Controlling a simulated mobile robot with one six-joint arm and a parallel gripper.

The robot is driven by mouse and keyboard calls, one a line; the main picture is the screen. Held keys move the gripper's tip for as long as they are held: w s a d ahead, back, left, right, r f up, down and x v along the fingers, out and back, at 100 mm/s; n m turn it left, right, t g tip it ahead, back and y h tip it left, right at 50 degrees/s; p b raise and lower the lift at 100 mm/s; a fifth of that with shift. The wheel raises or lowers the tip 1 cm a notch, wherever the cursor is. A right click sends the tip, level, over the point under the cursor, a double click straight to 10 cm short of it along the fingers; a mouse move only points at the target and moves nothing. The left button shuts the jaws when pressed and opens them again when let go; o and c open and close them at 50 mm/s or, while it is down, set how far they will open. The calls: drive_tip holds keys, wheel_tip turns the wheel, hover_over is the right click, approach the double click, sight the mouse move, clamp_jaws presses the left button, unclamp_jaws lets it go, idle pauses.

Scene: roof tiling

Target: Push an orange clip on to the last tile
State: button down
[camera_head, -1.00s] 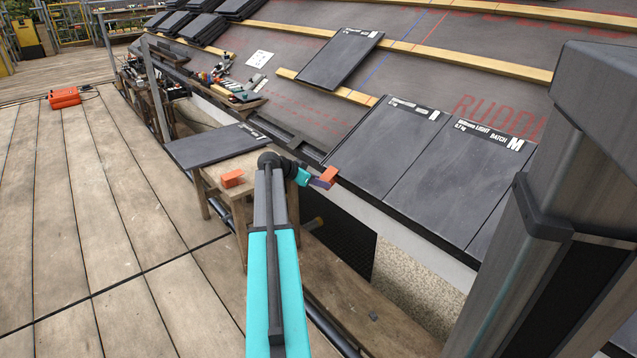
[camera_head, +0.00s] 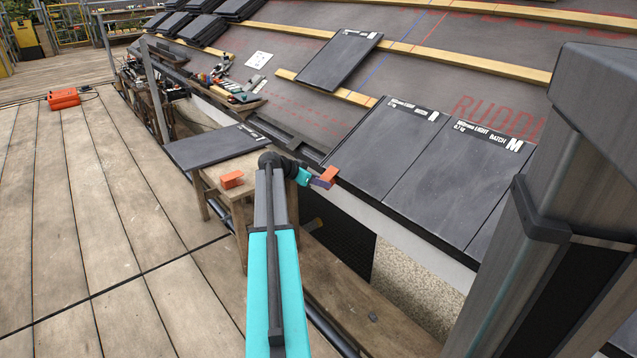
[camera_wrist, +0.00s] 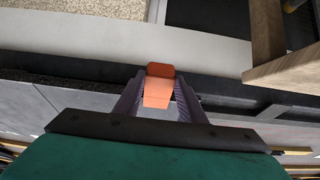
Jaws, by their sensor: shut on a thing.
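My gripper (camera_head: 323,180) is shut on an orange clip (camera_head: 329,174) at the lower left corner of the leftmost tile (camera_head: 388,147) in the eaves row. In the wrist view the clip (camera_wrist: 158,88) sits between my two fingers, its far end overlapping a dark edge. I cannot tell whether the clip touches the tile. Another orange clip (camera_head: 232,179) lies on the wooden trestle (camera_head: 212,178), left of my gripper. The neighbouring tile (camera_head: 458,180), marked M, lies flat to the right.
A dark slab (camera_head: 214,147) lies on the trestle. One tile (camera_head: 341,60) rests higher on the roof, with wooden battens (camera_head: 480,64) across the membrane. Tools (camera_head: 236,88) sit along the eaves. An orange case (camera_head: 64,98) stands on the mostly clear boards at left.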

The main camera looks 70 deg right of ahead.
drive_tip(key=shift+s+d+r, duration=0.15)
drive_tip(key=shift+d+r, duration=0.15)
idle(0.6)
drive_tip(key=c, duration=1.1)
unclamp_jaws()
drive_tip(key=shift+a, duration=0.1)
drive_tip(key=shift+w+a+r+p, duration=0.3)
drive_tip(key=shift+a+r+p, duration=0.2)
drive_tip(key=shift+r, duration=0.5)
drive_tip(key=shift+w+a+r+p, duration=0.35)
drive_tip(key=shift+a+r+p, duration=0.15)
drive_tip(key=shift+r, duration=0.45)
drive_tip(key=shift+w+a+r+p, duration=0.3)
drive_tip(key=shift+a+r+p, duration=0.2)
drive_tip(key=shift+r, duration=0.5)
